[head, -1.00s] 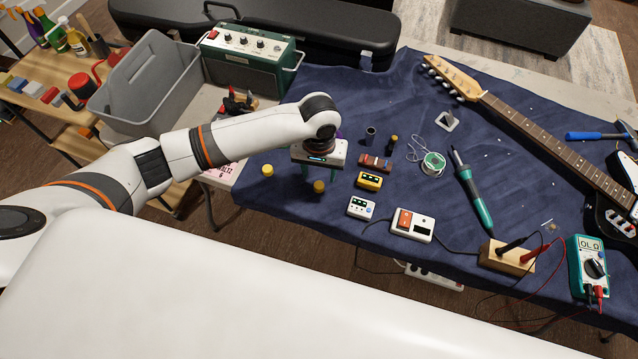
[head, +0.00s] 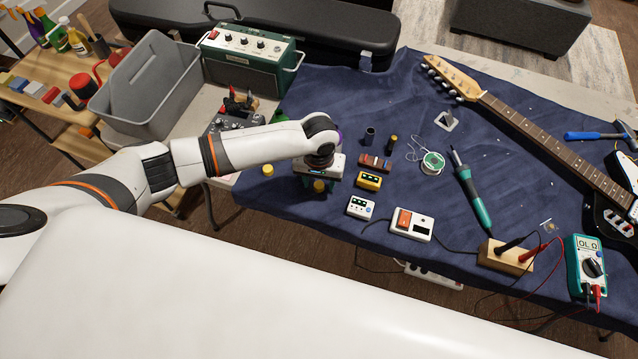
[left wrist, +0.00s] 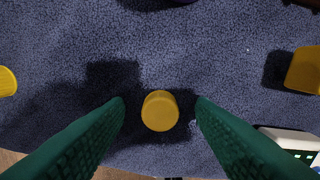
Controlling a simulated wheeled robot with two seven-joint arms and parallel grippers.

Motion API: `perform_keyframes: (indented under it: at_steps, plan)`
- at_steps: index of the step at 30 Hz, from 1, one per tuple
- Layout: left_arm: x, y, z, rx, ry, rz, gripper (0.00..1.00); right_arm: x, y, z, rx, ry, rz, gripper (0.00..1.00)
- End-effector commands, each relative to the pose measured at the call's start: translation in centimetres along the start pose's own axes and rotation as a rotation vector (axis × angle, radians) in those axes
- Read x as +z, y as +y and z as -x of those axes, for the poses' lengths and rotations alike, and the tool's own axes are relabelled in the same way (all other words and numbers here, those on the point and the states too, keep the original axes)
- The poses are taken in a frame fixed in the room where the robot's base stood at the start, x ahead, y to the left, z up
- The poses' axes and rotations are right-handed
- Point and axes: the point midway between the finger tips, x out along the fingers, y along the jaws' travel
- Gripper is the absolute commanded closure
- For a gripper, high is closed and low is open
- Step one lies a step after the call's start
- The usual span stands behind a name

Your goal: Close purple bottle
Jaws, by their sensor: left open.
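The purple bottle (head: 339,134) shows only as a sliver of purple behind my left wrist in the head view. Its edge also shows at the top of the left wrist view (left wrist: 182,2). My left gripper (head: 319,185) is open and points down at the blue cloth near the table's front edge. A yellow cap (left wrist: 160,111) stands on the cloth between its green fingertips, with a gap on each side; it also shows in the head view (head: 319,187). A second yellow cap (head: 268,170) stands to the left, outside the fingers. My right gripper is out of view.
A yellow pedal (head: 369,181), a white pedal (head: 361,208) and a brown-red pedal (head: 375,162) stand right of the gripper. A dark cup (head: 370,136) and a small dark bottle with a yellow top (head: 391,144) stand behind them. A grey bin (head: 150,110) is at left.

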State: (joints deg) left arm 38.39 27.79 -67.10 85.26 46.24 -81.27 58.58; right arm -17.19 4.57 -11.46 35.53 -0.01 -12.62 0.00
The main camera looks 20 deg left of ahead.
Motion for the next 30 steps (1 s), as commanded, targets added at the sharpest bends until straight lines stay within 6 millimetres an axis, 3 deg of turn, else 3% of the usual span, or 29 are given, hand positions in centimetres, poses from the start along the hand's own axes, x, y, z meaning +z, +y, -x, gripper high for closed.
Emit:
perform_keyframes:
  at_steps: [2,10,22,30]
  plan:
    - [0.0,0.0,0.0,0.0,0.0,0.0,0.51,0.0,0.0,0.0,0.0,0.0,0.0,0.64]
    - [0.0,0.0,0.0,0.0,0.0,0.0,0.96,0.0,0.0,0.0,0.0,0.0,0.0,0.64]
    - [0.1,0.0,0.7,-0.002,-0.002,0.0,0.97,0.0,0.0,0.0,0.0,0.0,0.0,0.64]
    - [0.1,-0.1,5.7,-0.004,-0.004,-0.001,0.97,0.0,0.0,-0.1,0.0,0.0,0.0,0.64]
